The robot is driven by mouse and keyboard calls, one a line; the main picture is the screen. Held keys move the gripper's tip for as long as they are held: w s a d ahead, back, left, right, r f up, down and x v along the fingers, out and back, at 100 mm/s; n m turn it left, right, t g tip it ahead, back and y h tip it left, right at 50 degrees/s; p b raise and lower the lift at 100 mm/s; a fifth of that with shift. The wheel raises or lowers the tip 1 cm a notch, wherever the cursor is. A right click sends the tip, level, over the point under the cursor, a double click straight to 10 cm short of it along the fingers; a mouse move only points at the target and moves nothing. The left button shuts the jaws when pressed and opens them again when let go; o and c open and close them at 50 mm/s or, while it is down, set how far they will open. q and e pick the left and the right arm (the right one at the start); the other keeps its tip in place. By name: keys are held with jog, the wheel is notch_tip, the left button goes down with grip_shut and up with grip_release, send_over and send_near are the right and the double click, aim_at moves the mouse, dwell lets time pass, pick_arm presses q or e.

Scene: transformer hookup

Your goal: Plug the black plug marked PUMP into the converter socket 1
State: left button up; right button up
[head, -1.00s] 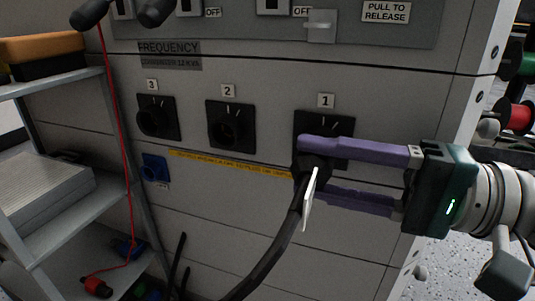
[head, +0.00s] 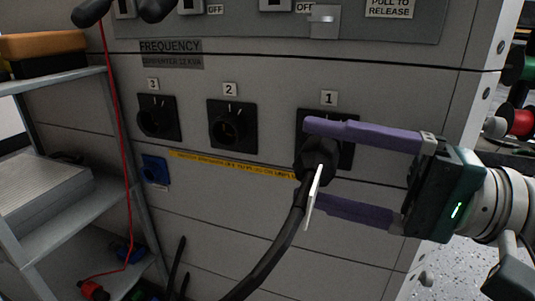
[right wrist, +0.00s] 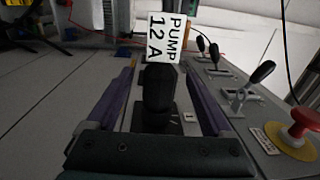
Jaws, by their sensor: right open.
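The black plug (head: 318,162) sits at the socket 1 plate (head: 346,154) on the converter front, its cable hanging down to the left. How deep it sits in the socket is hidden. Its white tag (head: 314,198) is edge-on in the head view; in the right wrist view the tag (right wrist: 164,38) reads PUMP 12 A. My right gripper (head: 305,160) is open, with one purple finger above the plug and one below. In the right wrist view the plug (right wrist: 160,88) stands between the spread fingers with gaps on both sides. My left gripper is not in view.
Sockets 2 (head: 231,127) and 3 (head: 157,118) are to the left and look empty. A blue socket (head: 154,169) is below them. A grey shelf (head: 60,82) with a red cable (head: 117,130) stands at the left. A red button (right wrist: 306,126) shows in the wrist view.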

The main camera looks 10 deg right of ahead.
jog(key=shift+s+a+r+p, duration=0.1)
jog(key=shift+s+a+p, duration=0.4)
jog(key=shift+s, duration=0.15)
jog(key=shift+s+a+p, duration=0.3)
jog(key=shift+s+a, duration=0.2)
jog(key=shift+s, duration=0.25)
jog(key=shift+s+a+p, duration=0.3)
jog(key=shift+s+a, duration=0.15)
jog(key=shift+s, duration=0.25)
jog(key=shift+d, duration=0.2)
jog(key=p, duration=0.2)
send_near(315, 197)
jog(key=shift+s+d+r, duration=0.1)
jog(key=shift+s, duration=0.15)
